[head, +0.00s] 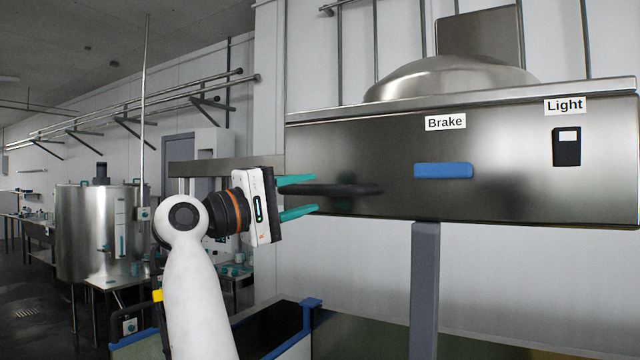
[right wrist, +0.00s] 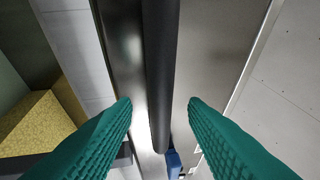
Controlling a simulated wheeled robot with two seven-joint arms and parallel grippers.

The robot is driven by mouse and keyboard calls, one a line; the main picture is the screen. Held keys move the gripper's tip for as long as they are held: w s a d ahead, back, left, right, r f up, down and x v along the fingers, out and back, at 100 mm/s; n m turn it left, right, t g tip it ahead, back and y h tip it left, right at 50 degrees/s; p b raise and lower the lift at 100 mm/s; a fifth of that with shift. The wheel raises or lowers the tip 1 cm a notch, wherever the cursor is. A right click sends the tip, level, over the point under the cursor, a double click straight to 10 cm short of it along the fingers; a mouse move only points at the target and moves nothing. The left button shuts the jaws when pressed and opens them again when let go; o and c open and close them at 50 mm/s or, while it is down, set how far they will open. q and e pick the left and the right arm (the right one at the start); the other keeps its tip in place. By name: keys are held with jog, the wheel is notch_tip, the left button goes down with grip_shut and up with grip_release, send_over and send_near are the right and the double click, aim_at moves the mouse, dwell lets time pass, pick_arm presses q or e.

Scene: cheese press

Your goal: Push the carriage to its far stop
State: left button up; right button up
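The carriage (head: 520,190) appears to be the large brushed-steel box at the right of the head view, though no label names it. A black bar handle (head: 350,190) sticks out along its front on the left; it also runs down the middle of the right wrist view (right wrist: 161,70). My right gripper (head: 316,195) has its teal fingers apart, one above and one below the handle. In the right wrist view, gaps show between the bar and both fingertips (right wrist: 160,101). The blue brake piece (head: 443,170) sits under the "Brake" label. My left gripper is not in view.
A black switch (head: 567,147) sits under the "Light" label. A grey post (head: 424,285) stands below the box. A blue-rimmed bin (head: 311,303) is at bottom centre. A steel tank (head: 90,235) stands far left. A grey horizontal beam (head: 200,168) runs behind my gripper.

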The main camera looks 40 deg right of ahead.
aim_at(313, 191)
jog(key=shift+p+x, duration=0.4)
jog(key=shift+x, duration=1.55)
grip_shut()
